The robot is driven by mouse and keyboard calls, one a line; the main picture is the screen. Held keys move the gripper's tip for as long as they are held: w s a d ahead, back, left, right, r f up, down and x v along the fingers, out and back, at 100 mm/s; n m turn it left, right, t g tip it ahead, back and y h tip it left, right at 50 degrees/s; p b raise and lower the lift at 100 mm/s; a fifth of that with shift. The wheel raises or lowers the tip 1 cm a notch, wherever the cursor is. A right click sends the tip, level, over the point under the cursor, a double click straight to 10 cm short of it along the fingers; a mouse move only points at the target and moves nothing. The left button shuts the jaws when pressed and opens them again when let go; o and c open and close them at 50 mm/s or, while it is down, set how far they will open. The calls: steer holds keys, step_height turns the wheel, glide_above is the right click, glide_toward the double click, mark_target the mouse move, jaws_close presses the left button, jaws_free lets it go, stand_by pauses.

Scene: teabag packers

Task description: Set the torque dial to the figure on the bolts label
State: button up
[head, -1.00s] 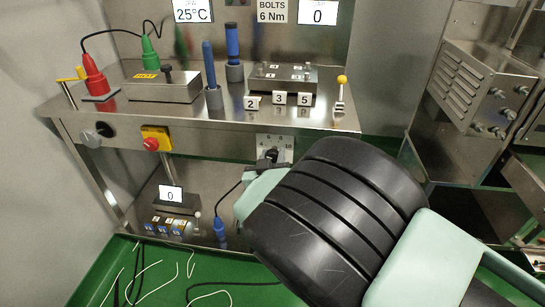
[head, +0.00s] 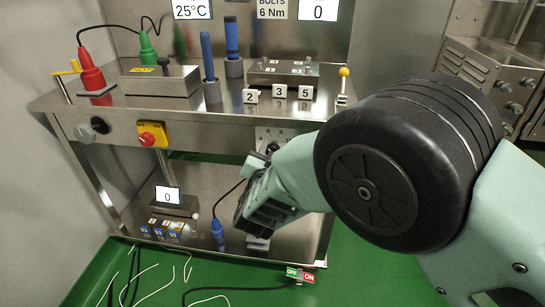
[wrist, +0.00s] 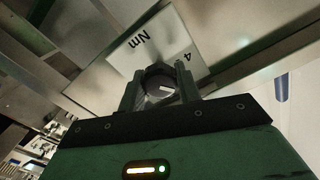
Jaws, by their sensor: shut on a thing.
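The bolts label (head: 272,9) on the back panel reads "BOLTS 6 Nm". The torque dial's white scale plate (head: 273,133) is on the bench's front face, partly hidden by my gripper. In the wrist view the plate (wrist: 137,45) shows "Nm" and "4". The dark dial knob (wrist: 158,86), with a white pointer mark, sits between my fingers. My gripper (head: 270,150) is shut on the knob; it also shows in the wrist view (wrist: 160,80). I cannot read which figure the pointer is on.
A red button on a yellow box (head: 152,136) and a dark knob (head: 98,126) are on the same front face. Number tags (head: 279,91), blue-handled tools (head: 208,62) and a yellow-tipped lever (head: 343,85) stand above. Cables lie on the green floor (head: 160,285).

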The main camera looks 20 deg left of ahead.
steer(key=shift+m+b, duration=0.6)
steer(key=shift+m, duration=0.5)
steer(key=o, duration=1)
steer(key=shift+c, duration=0.2)
steer(key=p+v, duration=0.2)
steer(key=v, duration=1.5)
steer(key=shift+s+d, duration=0.15)
steer(key=shift+s, duration=0.05)
steer(key=shift+w+r, duration=0.1)
